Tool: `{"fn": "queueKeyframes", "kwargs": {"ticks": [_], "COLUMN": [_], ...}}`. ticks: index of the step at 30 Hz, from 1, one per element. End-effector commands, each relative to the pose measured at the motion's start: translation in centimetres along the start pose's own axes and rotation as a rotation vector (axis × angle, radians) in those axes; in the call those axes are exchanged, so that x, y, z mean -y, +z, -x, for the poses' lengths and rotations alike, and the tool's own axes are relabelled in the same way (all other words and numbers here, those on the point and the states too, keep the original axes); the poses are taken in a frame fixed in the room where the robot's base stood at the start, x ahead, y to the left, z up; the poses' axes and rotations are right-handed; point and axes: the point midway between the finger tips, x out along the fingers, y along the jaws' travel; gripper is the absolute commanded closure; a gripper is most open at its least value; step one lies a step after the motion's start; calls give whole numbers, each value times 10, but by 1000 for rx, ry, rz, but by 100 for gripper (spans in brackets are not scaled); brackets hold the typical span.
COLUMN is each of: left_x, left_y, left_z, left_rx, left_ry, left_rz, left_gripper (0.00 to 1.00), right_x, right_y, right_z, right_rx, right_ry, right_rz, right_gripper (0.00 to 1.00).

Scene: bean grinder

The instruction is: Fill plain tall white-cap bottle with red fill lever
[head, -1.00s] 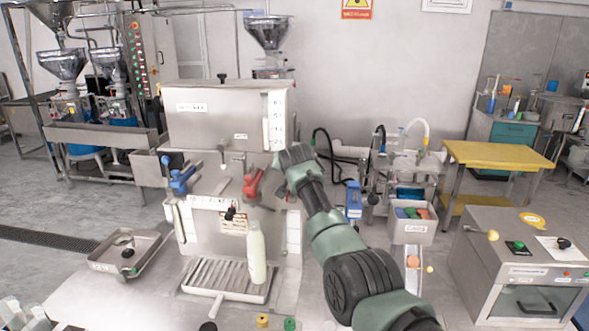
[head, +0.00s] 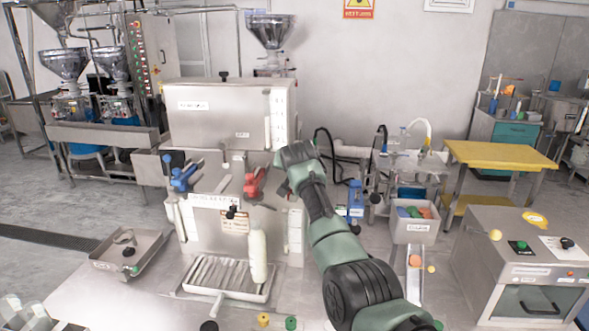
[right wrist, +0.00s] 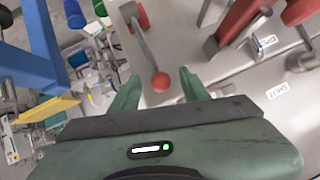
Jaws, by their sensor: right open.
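A pale tall bottle (head: 258,258) stands upright on the slatted drip tray (head: 200,274) below the metal dispenser; its top is blurred and its cap cannot be made out. A red lever (head: 254,184) is on the dispenser's front above it, with a blue lever (head: 183,178) to its left. My right gripper (right wrist: 158,88) is open at the dispenser's right side, right of the red lever in the head view. In the right wrist view, a red ball on a metal rod (right wrist: 160,81) shows between its fingertips; contact cannot be told.
Labels "OPEN" and "SHUT" (right wrist: 279,90) mark the panel in the right wrist view. A metal tray (head: 128,250) lies left of the dispenser. A bin of coloured pieces (head: 414,229) and a metal cabinet (head: 525,265) stand to the right. Yellow (head: 263,319) and green caps lie in front.

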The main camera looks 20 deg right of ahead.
Motion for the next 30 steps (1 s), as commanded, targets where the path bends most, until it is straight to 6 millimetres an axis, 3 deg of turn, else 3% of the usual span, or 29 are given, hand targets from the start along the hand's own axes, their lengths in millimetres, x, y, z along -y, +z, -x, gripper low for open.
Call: {"fn": "queueKeyframes", "kwargs": {"ticks": [15, 30], "left_x": [-1, -1], "left_y": [3, 4], "left_z": [-26, -26], "left_rx": [1, 1], "left_ry": [0, 1], "left_rz": [0, 0], "left_gripper": [26, 26], "right_x": [0, -1], "right_y": [2, 2], "right_z": [59, 62], "right_rx": [1, 2], "right_ry": [-2, -1], "right_rz": [0, 0], "right_gripper": [54, 54]}}
